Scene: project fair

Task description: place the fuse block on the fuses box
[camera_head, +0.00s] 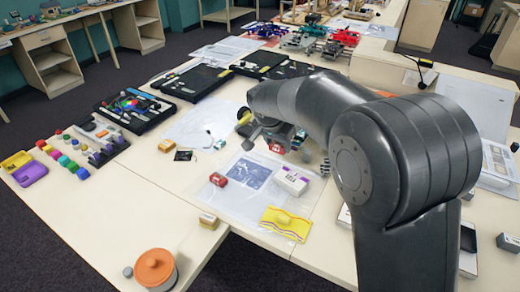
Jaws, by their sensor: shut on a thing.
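My gripper (275,140) is over the table, behind and a little left of a white and purple box. It is shut on a small red block with a pale mark (277,148), which appears to be the fuse block; the fingers partly hide it. The white box with purple print (291,181), likely the fuses box, lies on a clear sheet, nearer the camera than my gripper. Its lettering is too small to read. The held block is apart from this box in the picture. The height of the block above the table is hard to tell.
A red item (218,180) lies left of the box, and a yellow packet (286,222) lies in front of it. My arm covers the table on the right. An orange-lidded pot (155,268) stands front left. Black trays (192,82) lie further back.

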